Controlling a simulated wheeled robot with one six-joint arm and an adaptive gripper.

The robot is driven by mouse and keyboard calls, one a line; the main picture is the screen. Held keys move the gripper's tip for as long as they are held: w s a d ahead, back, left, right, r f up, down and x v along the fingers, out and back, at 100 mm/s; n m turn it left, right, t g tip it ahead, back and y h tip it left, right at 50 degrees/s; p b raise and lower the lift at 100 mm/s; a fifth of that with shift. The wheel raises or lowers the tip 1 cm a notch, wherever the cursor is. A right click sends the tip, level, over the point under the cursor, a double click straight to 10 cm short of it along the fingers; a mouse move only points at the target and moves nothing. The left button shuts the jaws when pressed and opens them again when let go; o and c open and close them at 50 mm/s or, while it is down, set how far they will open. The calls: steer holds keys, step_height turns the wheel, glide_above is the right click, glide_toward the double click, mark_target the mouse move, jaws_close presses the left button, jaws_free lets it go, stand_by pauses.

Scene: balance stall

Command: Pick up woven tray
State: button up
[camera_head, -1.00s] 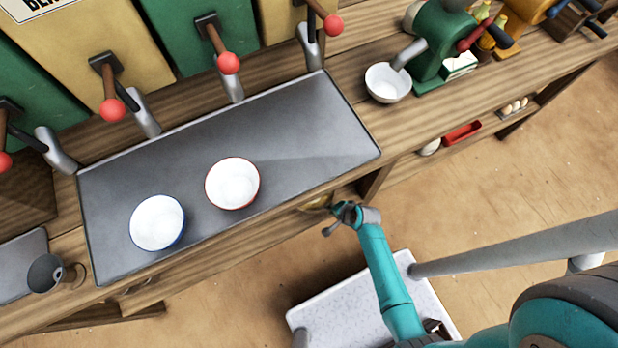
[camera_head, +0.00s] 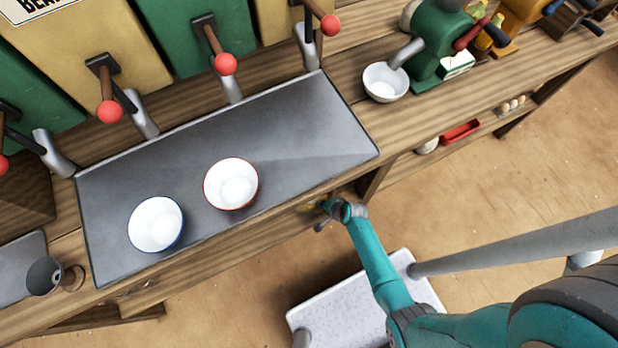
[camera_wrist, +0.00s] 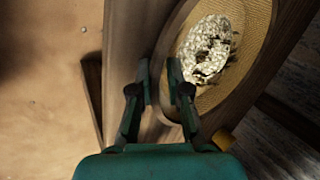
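The woven tray (camera_wrist: 258,22) lies on the wooden shelf in the wrist view, round, with a tan woven floor and a wooden rim. A whitish, textured lump (camera_wrist: 207,50) with dark gaps sits in it. My gripper (camera_wrist: 159,68) is open, with a gap between its two fingers. The fingertips are over the tray's left rim, the right one on the tray's inner side; I cannot tell if they touch. In the head view my gripper (camera_head: 325,212) is at the counter's front edge, and the tray is mostly hidden under the counter.
A grey metal mat (camera_head: 290,130) on the counter holds a blue-rimmed bowl (camera_head: 156,224) and a red-rimmed bowl (camera_head: 231,184). A red container (camera_head: 460,131) is on the lower shelf to the right. A small yellow thing (camera_wrist: 223,139) is near the right finger. Open floor lies in front.

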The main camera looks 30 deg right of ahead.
jaws_close()
steer(key=shift+r, duration=0.1)
